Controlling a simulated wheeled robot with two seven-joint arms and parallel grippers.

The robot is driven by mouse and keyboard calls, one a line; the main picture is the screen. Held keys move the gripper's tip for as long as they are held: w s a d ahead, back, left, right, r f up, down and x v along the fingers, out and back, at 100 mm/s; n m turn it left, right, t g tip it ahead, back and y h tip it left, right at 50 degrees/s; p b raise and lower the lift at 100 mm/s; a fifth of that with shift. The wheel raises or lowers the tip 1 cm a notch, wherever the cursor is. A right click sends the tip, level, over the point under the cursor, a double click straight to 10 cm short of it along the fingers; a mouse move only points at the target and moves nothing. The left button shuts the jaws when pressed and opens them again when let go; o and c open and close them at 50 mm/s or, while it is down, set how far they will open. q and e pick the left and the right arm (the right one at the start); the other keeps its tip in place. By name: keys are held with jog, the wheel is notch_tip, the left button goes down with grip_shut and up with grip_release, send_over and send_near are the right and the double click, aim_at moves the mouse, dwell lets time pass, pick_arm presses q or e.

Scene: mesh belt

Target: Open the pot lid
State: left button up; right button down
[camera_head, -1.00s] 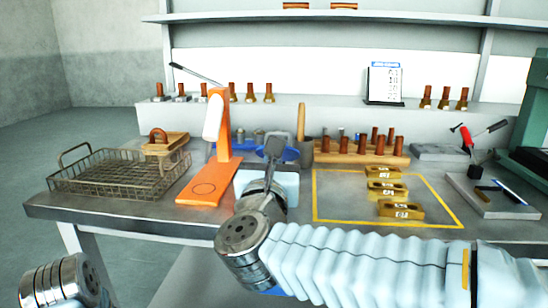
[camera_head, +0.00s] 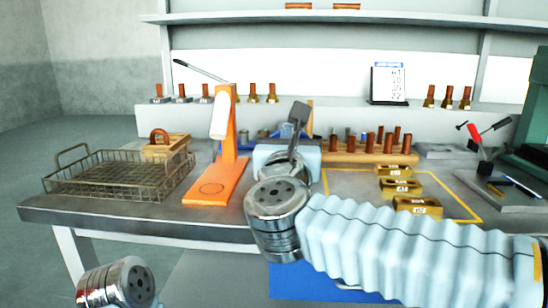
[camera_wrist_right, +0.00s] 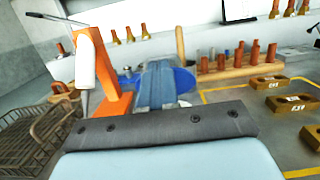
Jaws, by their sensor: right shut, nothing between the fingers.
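I cannot make out a pot or a pot lid for certain in either view. My right gripper (camera_head: 299,113) is raised above the bench, right of the orange stand, with its dark fingers pointing up in the head view. In the right wrist view its blue-grey fingers (camera_wrist_right: 158,84) are together with nothing between them. Behind them lies a blue round object (camera_wrist_right: 185,79), partly hidden. A wooden block with a copper loop (camera_head: 160,138) stands behind the wire basket. My left gripper is out of view; only part of my left arm shows at the lower left.
The wire basket (camera_head: 72,190) sits at the bench's left. The orange stand (camera_head: 213,187) with a white cylinder is close by my right gripper. Brass blocks (camera_head: 401,187) lie in the yellow-outlined area. A wooden rack of copper pegs (camera_head: 365,157) stands behind.

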jog(key=w+r, duration=0.1)
jog(key=w+r+b, duration=0.1)
jog(key=w, duration=0.1)
jog(key=w+r, duration=0.1)
jog(key=w, duration=0.1)
jog(key=shift+w+r+b, duration=0.2)
jog(key=shift+b, duration=0.1)
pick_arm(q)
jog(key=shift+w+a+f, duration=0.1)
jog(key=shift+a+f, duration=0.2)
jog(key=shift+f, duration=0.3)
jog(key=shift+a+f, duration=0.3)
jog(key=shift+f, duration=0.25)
pick_arm(e)
jog(key=shift+w+r, duration=0.2)
jog(key=shift+w, duration=0.45)
